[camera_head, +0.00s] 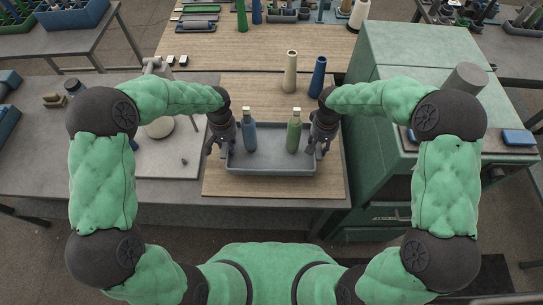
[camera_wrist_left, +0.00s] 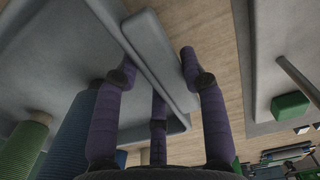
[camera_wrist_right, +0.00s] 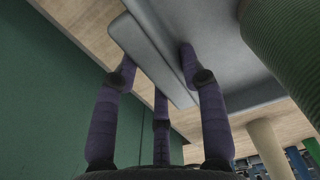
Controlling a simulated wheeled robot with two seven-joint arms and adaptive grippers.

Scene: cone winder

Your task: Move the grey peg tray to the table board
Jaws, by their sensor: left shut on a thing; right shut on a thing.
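The grey peg tray (camera_head: 270,161) is over the wooden table board (camera_head: 272,190), between my two grippers. A blue cone (camera_head: 249,134) and a green cone (camera_head: 293,135) stand upright in it. My left gripper (camera_head: 221,146) is shut on the tray's left wall, and its fingers straddle the grey rim in the left wrist view (camera_wrist_left: 165,75). My right gripper (camera_head: 319,147) is shut on the tray's right wall, with its fingers around the rim in the right wrist view (camera_wrist_right: 157,70). I cannot tell whether the tray's underside touches the board.
A cream cone (camera_head: 290,72) and another blue cone (camera_head: 317,77) stand behind the tray. A green machine cabinet (camera_head: 375,160) is close on the right. A pale plate (camera_head: 168,160) lies to the left. Bare board shows in front of the tray.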

